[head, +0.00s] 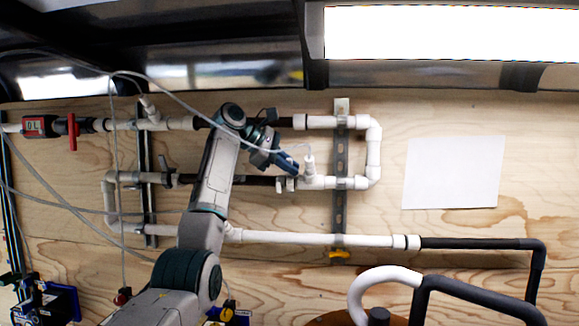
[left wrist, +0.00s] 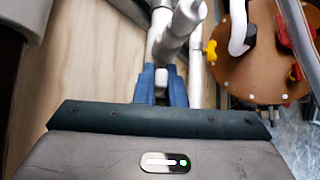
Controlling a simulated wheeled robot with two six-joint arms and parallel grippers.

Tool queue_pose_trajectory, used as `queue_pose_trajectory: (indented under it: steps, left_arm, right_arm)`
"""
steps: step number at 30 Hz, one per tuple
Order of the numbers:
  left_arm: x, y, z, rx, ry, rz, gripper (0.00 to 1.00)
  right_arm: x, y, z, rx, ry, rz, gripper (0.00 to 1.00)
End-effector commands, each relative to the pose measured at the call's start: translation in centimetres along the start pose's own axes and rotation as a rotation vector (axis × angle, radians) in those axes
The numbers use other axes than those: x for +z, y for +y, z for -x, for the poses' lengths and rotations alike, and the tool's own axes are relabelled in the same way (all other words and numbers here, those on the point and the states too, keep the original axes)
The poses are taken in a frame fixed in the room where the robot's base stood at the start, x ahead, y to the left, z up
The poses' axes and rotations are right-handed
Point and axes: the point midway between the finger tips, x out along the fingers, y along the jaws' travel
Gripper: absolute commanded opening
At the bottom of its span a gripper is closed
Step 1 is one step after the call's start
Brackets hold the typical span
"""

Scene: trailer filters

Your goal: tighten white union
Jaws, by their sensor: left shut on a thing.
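The white union (head: 290,184) is on the middle pipe run on the wooden wall, just left of a white tee (head: 309,181) with an upright stub. My left gripper (head: 285,164) reaches it from the upper left and partly covers it. In the left wrist view, the blue fingers (left wrist: 161,85) are shut on a small white part, which appears to be the union (left wrist: 161,76). White pipework runs on beyond the fingertips. The exact contact is small and partly hidden. My right gripper is not in view.
A metal strut (head: 338,215) crosses the pipes right of the gripper. A red-handled valve (head: 73,131) is at upper left. A thin grey hose loops close to my arm. White paper (head: 453,172) is on the wall at right. A brown disc (left wrist: 265,60) with fittings shows in the wrist view.

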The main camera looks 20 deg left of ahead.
Motion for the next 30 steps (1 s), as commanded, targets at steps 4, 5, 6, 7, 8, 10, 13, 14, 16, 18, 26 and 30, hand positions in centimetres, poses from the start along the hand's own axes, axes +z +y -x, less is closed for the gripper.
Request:
queue_pose_trajectory:
  steps: [4, 5, 6, 7, 8, 10, 13, 14, 16, 18, 26, 30]
  left_arm:
    - [-0.2, -0.1, -0.1, -0.003, 0.002, 0.002, 0.32]
    - [-0.1, -0.1, -0.1, -0.002, 0.002, 0.002, 0.32]
    - [-0.1, -0.1, -0.1, -0.002, 0.002, 0.002, 0.32]
    - [-0.1, -0.1, -0.1, -0.002, 0.001, 0.001, 0.32]
    - [-0.1, -0.1, -0.1, -0.002, 0.001, 0.001, 0.32]
    - [-0.1, 0.0, 0.0, -0.001, 0.001, 0.001, 0.32]
    - [-0.1, -0.1, 0.1, 0.000, 0.001, 0.000, 0.32]
    - [-0.1, -0.1, 0.2, 0.000, 0.001, 0.000, 0.32]
    - [-0.2, -0.1, 0.9, 0.001, 0.001, 0.000, 0.32]
    - [-0.3, -0.2, 1.9, 0.003, 0.001, 0.000, 0.32]
    - [-0.3, -0.2, 7.2, 0.003, 0.000, 0.001, 0.32]
    - [-0.3, -0.1, 9.3, 0.001, 0.000, 0.002, 0.32]
  right_arm:
    - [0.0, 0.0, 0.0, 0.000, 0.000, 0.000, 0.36]
    - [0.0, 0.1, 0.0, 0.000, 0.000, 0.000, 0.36]
    - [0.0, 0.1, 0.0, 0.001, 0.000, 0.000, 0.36]
    - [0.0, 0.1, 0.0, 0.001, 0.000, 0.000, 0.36]
    - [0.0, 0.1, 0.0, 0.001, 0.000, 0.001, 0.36]
    - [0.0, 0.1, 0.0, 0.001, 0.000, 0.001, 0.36]
    - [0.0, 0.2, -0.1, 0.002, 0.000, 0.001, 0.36]
    - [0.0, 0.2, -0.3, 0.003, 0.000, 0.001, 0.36]
    - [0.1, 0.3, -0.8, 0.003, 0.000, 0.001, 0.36]
    - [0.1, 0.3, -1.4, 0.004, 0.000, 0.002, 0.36]
    - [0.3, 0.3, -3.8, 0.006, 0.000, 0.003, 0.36]
    - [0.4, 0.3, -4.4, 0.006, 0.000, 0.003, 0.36]
